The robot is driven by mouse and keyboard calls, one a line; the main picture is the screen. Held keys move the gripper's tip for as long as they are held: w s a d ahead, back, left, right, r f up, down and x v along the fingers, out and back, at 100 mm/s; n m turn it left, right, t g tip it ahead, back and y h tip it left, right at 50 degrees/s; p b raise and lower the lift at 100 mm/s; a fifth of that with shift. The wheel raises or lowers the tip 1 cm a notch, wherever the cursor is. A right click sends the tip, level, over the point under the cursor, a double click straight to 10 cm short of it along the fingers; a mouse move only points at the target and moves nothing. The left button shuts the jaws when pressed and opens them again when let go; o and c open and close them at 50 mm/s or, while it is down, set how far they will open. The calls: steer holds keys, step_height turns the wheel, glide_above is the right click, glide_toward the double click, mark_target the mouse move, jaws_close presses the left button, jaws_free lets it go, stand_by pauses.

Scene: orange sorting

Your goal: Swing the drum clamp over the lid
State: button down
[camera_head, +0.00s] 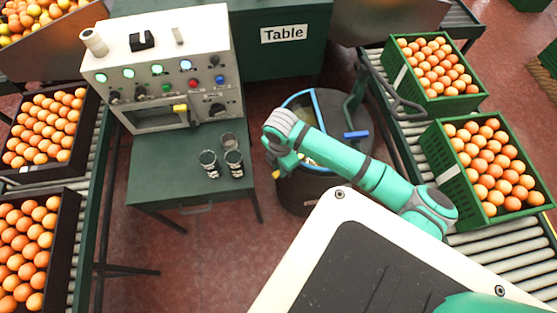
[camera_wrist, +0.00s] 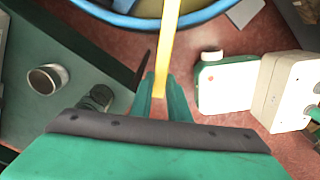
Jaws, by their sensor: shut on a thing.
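The dark drum (camera_head: 298,196) with a blue rim (camera_head: 318,102) stands on the floor right of the green table. A dark round lid-like part (camera_head: 358,152) with a blue bar (camera_head: 356,134) lies at its right side. My arm covers part of the drum, so how the lid sits is unclear. My gripper (camera_wrist: 160,100) is shut on a yellow bar (camera_wrist: 167,45), probably the clamp's lever. The bar runs from between the fingers up across the blue rim (camera_wrist: 215,12) in the wrist view. In the head view my gripper (camera_head: 276,174) is at the drum's left edge, partly hidden.
The green table (camera_head: 160,170) holds a control panel (camera_head: 165,80) and several cups (camera_head: 208,160). Orange crates (camera_head: 470,108) on a conveyor stand close right.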

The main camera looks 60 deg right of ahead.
steer(key=shift+s+n, duration=0.5)
steer(key=shift+n, duration=0.6)
steer(key=shift+a, duration=0.1)
steer(key=c, duration=1.7)
jaws_free()
steer(key=shift+r, duration=0.1)
step_height(320, 180, up, 11)
steer(key=shift+f, duration=0.2)
